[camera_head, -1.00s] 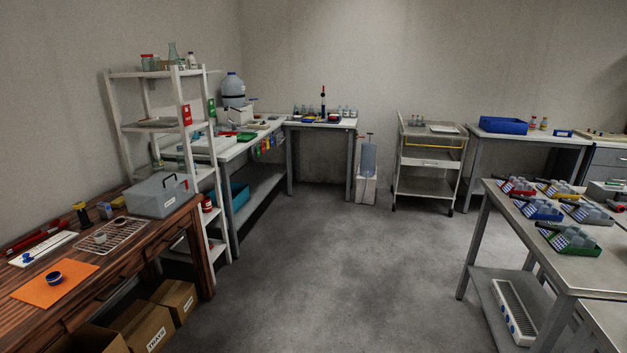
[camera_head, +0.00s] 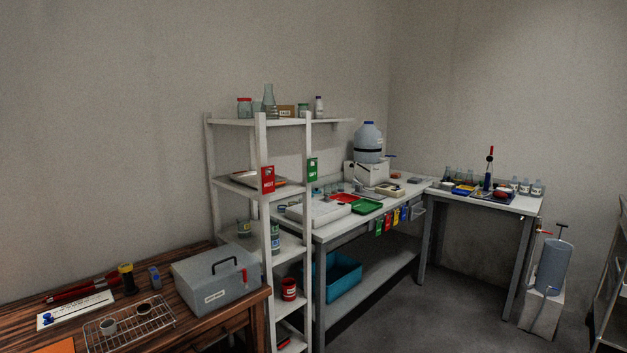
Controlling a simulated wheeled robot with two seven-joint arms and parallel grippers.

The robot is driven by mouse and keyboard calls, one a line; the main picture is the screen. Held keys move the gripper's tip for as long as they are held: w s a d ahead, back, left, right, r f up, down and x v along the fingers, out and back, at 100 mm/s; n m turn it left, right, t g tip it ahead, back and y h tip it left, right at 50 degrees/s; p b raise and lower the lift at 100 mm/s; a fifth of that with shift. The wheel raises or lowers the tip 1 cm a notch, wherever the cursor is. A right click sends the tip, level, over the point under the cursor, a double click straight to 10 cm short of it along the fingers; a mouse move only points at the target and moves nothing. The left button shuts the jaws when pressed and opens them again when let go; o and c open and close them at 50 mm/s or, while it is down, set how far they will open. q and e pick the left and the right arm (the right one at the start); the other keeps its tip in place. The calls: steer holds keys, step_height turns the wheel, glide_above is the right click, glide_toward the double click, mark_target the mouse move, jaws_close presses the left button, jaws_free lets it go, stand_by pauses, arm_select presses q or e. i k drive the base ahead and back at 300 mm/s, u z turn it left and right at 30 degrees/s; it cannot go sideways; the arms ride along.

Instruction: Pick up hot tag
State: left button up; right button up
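A red tag or holder with a small white label (camera_head: 267,179) hangs on the front post of the white shelf rack. A similar green one (camera_head: 312,169) hangs on the post to its right. The lettering on both is too small to read, so I cannot tell which is the hot tag. Several coloured tags, among them a red one (camera_head: 388,220), hang along the front edge of the white bench. Neither of my grippers is in view.
The wooden table (camera_head: 190,258) at the lower left carries a grey lidded box (camera_head: 215,283) and a wire rack (camera_head: 130,325). The white shelf rack (camera_head: 235,123) stands between it and the white bench (camera_head: 335,229). Grey floor (camera_head: 455,315) is clear at the lower right.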

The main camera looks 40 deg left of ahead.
mark_target(268, 182)
steer(key=i, duration=3.35)
steer(key=u, duration=1.65)
